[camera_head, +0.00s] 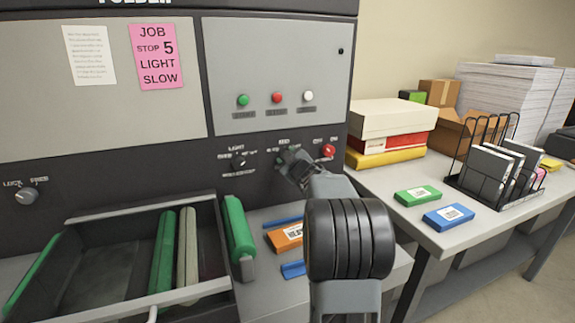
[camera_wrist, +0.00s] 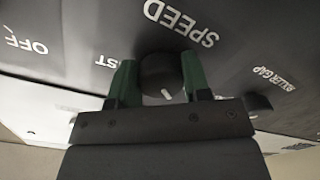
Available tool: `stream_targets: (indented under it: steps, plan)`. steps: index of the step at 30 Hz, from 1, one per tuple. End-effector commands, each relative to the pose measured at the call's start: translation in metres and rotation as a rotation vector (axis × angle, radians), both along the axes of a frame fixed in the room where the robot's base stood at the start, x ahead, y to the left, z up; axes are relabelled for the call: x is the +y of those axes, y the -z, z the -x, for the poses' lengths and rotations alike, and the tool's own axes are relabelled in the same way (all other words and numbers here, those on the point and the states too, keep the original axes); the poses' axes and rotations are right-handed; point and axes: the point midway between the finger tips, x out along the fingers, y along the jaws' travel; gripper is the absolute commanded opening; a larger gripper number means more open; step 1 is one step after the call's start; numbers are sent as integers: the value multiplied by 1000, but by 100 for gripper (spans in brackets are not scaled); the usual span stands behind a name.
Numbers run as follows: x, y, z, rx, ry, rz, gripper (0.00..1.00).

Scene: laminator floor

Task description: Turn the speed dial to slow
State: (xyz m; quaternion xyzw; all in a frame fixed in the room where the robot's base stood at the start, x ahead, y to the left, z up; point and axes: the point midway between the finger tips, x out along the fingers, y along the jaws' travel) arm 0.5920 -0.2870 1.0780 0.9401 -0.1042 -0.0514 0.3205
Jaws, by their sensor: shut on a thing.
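The speed dial (camera_wrist: 160,76) is a round black knob below the word SPEED in the wrist view. A white mark on it faces the lower edge of the picture, slightly right. My gripper (camera_wrist: 155,82) has a green finger on each side of the dial and is shut on it. Letters ending in "ST" show left of the dial; the slow lettering is hidden. In the head view my gripper (camera_head: 297,168) is at the dark panel and hides most of the dial.
A pink note (camera_head: 156,57) reads JOB, STOP 5, LIGHT, SLOW. An open tray (camera_head: 88,212) with rollers juts out at lower left.

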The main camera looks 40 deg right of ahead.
Motion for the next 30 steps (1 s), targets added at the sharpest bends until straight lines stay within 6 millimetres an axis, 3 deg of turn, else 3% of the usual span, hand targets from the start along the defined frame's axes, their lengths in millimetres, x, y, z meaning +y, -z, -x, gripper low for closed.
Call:
stream_targets:
  steps: [10,26,27,30]
  plan:
    - [0,1,0,31,-1,117,20]
    - [0,0,0,36,-1,137,20]
    - [0,0,0,36,-1,137,46]
    - [0,0,0,36,-1,137,56]
